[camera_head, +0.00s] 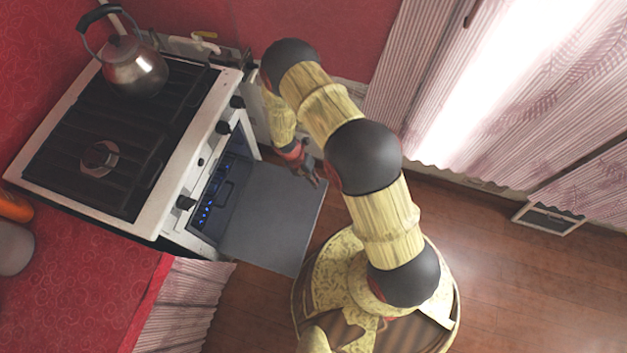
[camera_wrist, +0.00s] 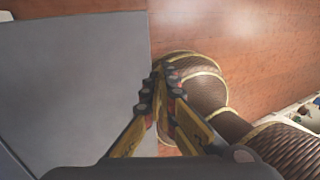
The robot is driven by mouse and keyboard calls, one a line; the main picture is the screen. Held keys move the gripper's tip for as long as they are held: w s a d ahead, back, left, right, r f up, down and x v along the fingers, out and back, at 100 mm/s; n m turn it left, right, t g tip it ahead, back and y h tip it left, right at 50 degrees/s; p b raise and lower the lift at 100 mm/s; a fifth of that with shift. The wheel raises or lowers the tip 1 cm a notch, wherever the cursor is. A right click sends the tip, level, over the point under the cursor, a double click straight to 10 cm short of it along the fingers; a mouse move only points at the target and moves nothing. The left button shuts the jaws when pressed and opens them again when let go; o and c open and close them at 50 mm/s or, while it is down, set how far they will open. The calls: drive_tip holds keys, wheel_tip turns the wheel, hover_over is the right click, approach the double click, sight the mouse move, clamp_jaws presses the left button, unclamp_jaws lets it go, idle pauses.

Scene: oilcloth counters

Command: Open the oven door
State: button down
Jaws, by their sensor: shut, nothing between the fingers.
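The oven (camera_head: 172,215) is a white stove with a dark top and black knobs. Its grey door (camera_head: 272,215) is swung down and out from the front, and the blue-lit interior (camera_head: 215,195) shows behind it. My gripper (camera_head: 314,181) is at the door's outer far corner, seemingly close to its edge. In the wrist view the grey door panel (camera_wrist: 70,80) fills the left side, and my gripper (camera_wrist: 163,72) is beside its edge with fingers together and empty. I cannot tell whether the fingers touch the door.
A metal kettle (camera_head: 135,68) stands on the stove top. A red counter (camera_head: 75,285) adjoins the stove at the lower left. Pink curtains (camera_head: 420,90) hang at the right. The wooden floor (camera_head: 510,270) is clear at the right.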

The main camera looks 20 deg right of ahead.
drive_tip(key=t+y+b, duration=0.2)
drive_tip(key=b, duration=0.2)
hover_over(322, 198)
wheel_tip(322, 198, down, 10)
drive_tip(key=shift+r, duration=0.1)
drive_tip(key=shift+r+p, duration=0.1)
drive_tip(key=shift+p, duration=0.2)
